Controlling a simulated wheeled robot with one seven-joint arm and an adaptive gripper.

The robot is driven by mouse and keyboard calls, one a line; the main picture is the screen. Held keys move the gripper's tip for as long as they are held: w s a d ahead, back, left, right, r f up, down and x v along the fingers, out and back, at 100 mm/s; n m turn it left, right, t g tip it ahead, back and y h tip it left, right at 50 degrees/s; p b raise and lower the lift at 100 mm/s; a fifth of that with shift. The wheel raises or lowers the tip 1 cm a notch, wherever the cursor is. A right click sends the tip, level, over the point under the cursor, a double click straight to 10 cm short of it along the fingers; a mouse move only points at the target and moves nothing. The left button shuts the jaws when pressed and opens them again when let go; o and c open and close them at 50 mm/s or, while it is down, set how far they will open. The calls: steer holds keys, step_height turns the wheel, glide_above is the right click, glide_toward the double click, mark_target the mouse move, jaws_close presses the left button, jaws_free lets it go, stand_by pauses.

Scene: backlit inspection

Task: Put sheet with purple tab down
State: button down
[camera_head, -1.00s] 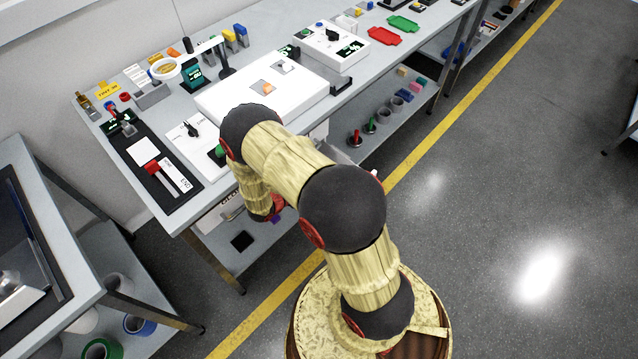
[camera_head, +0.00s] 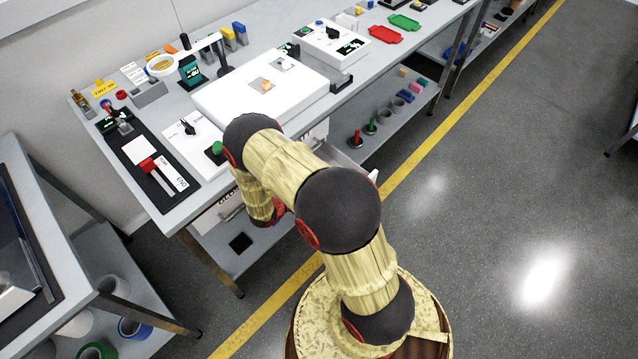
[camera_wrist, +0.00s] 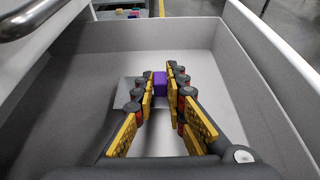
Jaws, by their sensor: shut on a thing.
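The purple tab (camera_wrist: 160,84) shows in the wrist view between the fingertips of my gripper (camera_wrist: 160,92), which is shut on it. A pale grey, flat sheet (camera_wrist: 128,92) shows beside and behind the fingers, low over the floor of an open drawer (camera_wrist: 85,75). I cannot tell whether the sheet touches the drawer floor. In the head view my arm hides the gripper, the tab and the sheet.
The drawer's walls (camera_wrist: 262,70) rise on both sides of my gripper. A metal handle (camera_wrist: 30,18) is at upper left. Above is the bench with a white light panel (camera_head: 225,105), a green button (camera_head: 217,148) and a magnifier (camera_head: 163,66).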

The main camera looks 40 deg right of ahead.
steer(key=c, duration=1.8)
jaws_free()
steer(key=shift+r, duration=0.1)
steer(key=shift+r+p, duration=0.3)
steer(key=shift+p, duration=0.1)
steer(key=p+v, duration=0.1)
steer(key=v, duration=0.3)
steer(key=p+v, duration=0.1)
steer(key=v, duration=0.3)
steer(key=p+v, duration=0.1)
steer(key=v, duration=0.3)
steer(key=shift+r, duration=0.25)
